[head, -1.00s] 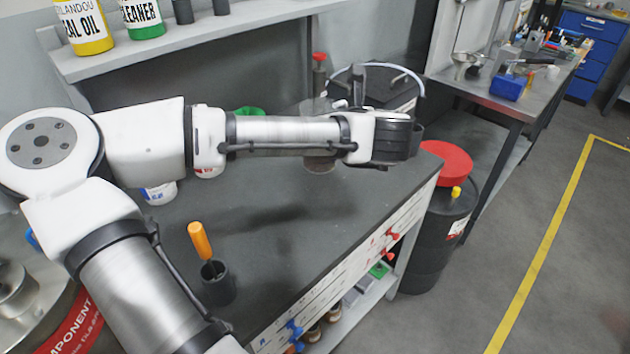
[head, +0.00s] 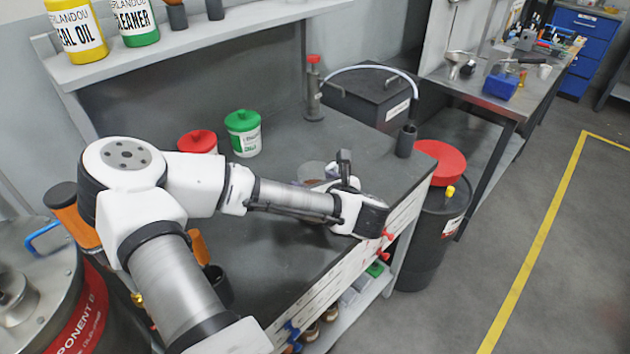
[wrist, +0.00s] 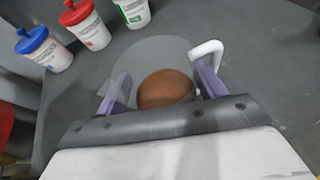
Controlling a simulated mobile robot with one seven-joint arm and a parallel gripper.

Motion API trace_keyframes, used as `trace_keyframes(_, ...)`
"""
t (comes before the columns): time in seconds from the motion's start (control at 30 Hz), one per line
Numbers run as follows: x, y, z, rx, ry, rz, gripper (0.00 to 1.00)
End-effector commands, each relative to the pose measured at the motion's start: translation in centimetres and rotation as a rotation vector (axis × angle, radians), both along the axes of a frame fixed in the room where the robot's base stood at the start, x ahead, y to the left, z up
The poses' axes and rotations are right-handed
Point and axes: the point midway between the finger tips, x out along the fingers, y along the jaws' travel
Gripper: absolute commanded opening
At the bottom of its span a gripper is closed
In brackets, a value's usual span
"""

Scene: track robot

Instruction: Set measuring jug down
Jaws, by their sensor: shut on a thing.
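The measuring jug (head: 311,171) is a clear vessel, mostly hidden behind my arm in the head view, low over the dark bench top (head: 285,262). In the wrist view, the jug (wrist: 150,54) shows as a pale see-through round shape with a white handle (wrist: 207,52) at its right and something brown inside. My gripper (wrist: 165,82) is shut on the jug, one purple finger on each side. In the head view, my gripper is near the bench's front right part. I cannot tell whether the jug's base touches the bench.
A green-lidded tub (head: 243,135) and a red-lidded tub (head: 198,143) stand towards the back. A blue-lidded tub (wrist: 42,48) shows in the wrist view. A dark cup (head: 405,141) stands near the right edge. Bench space behind the jug is clear.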

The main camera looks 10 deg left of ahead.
Motion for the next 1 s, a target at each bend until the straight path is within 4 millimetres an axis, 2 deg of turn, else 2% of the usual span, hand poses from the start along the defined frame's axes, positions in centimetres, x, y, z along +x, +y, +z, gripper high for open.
trace_keyframes(0.33,0.0,0.0,-0.4,0.001,-0.002,0.001,0.29)
trace_keyframes(0.37,0.0,0.0,-0.3,0.000,0.000,0.001,0.73)
trace_keyframes(0.5,0.0,0.0,-0.2,0.000,0.000,0.001,0.92)
trace_keyframes(0.87,0.0,0.0,0.3,0.002,0.000,0.001,0.92)
trace_keyframes(1.0,-1.5,-1.2,0.6,0.001,-0.001,-0.002,0.92)
